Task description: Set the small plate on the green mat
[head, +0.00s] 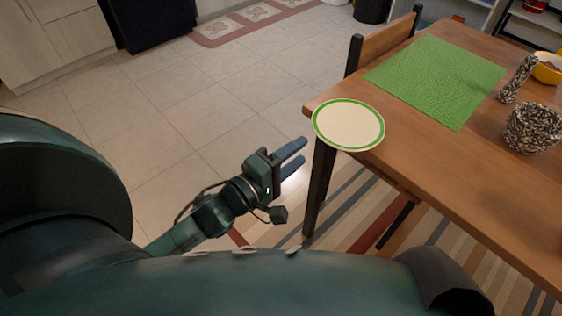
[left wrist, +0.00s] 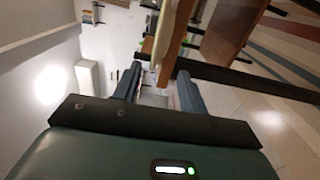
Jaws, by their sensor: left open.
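The small plate (head: 348,124), cream with a green ring near its rim, lies at the near left corner of the wooden table. Its left side seems to reach past the table edge. The green mat (head: 437,78) lies flat and bare farther back on the table. My left gripper (head: 301,154) is open and empty, left of the plate and apart from it, beside the table corner. In the left wrist view its two fingers (left wrist: 158,88) stand apart, with the plate's pale edge (left wrist: 166,38) seen edge-on beyond them. My right gripper is not in view.
On the table (head: 460,170), a speckled pot (head: 533,128), a speckled cylinder (head: 517,80) and a yellow bowl (head: 548,68) stand right of the mat. A wooden chair (head: 384,40) is behind the table. Bare tabletop lies between plate and mat.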

